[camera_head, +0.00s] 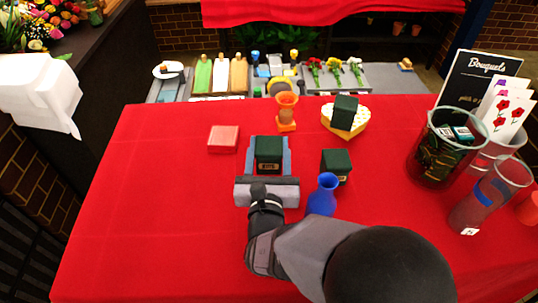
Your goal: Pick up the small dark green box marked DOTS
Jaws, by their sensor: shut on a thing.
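A small dark green box (268,149) with pale lettering on its near face sits between the fingers of my gripper (269,144). The lettering is small but looks like DOTS. My gripper is shut on this box, with a bluish finger along its left and right sides. I cannot tell whether the box touches the red tablecloth or is held above it. Two similar dark green boxes are in view: one (336,161) stands to the right, behind the blue vase, and one (344,109) sits on a yellow heart-shaped box (344,134).
A blue vase (322,194) stands close to the right of my gripper. A pink-red box (222,139) lies to the left and an orange vase (286,113) behind. Glass vases (437,165) crowd the right side. The red table (130,210) is clear at left.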

